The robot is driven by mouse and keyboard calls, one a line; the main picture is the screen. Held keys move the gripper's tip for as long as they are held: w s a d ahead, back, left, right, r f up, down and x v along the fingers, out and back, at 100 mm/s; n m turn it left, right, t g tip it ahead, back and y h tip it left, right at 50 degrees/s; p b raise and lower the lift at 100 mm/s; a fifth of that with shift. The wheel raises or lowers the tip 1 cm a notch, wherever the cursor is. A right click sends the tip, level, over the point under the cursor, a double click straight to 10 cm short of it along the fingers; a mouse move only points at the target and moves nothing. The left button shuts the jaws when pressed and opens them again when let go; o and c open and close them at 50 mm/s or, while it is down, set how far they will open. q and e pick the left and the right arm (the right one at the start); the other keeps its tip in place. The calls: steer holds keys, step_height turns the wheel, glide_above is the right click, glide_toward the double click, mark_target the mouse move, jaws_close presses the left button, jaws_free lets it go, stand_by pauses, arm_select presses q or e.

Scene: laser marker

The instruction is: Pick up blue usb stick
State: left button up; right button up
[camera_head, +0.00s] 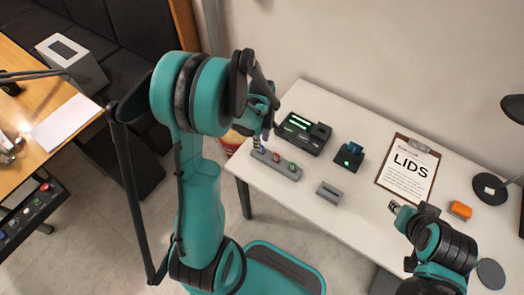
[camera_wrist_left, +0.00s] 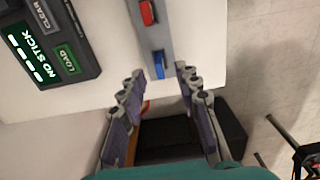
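The blue usb stick (camera_wrist_left: 159,64) stands in the end slot of a grey holder (camera_wrist_left: 152,32), beside a red stick (camera_wrist_left: 147,13). My left gripper (camera_wrist_left: 160,74) is open, with its fingertips on either side of the blue stick as seen in the left wrist view; contact cannot be told. In the head view the left gripper (camera_head: 263,142) is over the left end of the holder (camera_head: 268,164) and mostly covers the blue stick. My right gripper (camera_head: 394,206) is over the table at the right, its fingers too small to read.
A green stick (camera_head: 292,167) is also in the holder. A black device with a "NO STICK" screen (camera_wrist_left: 42,45) is close by. A smaller black device (camera_head: 349,156), a grey block (camera_head: 329,192), a LIDS clipboard (camera_head: 409,169) and an orange item (camera_head: 460,210) are on the white table.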

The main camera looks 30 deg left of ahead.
arm_select(q)
step_height(320, 180, down, 4)
steer(key=shift+a+f+b, duration=0.15)
steer(key=shift+f+b, duration=0.1)
steer(key=shift+b, duration=0.65)
steer(key=shift+r, duration=0.15)
jaws_close()
steer(key=shift+r, duration=0.1)
steer(key=r+p, duration=0.1)
steer(key=r, duration=0.2)
steer(key=r+p, duration=0.1)
steer(key=shift+d+r+p, duration=0.3)
steer(key=shift+r, duration=0.05)
steer(key=d+r+p, duration=0.2)
steer(key=d+r, duration=0.4)
steer(key=d, duration=0.5)
steer(key=shift+w+p, duration=0.35)
steer(key=shift+p, duration=0.05)
steer(key=shift+r, duration=0.1)
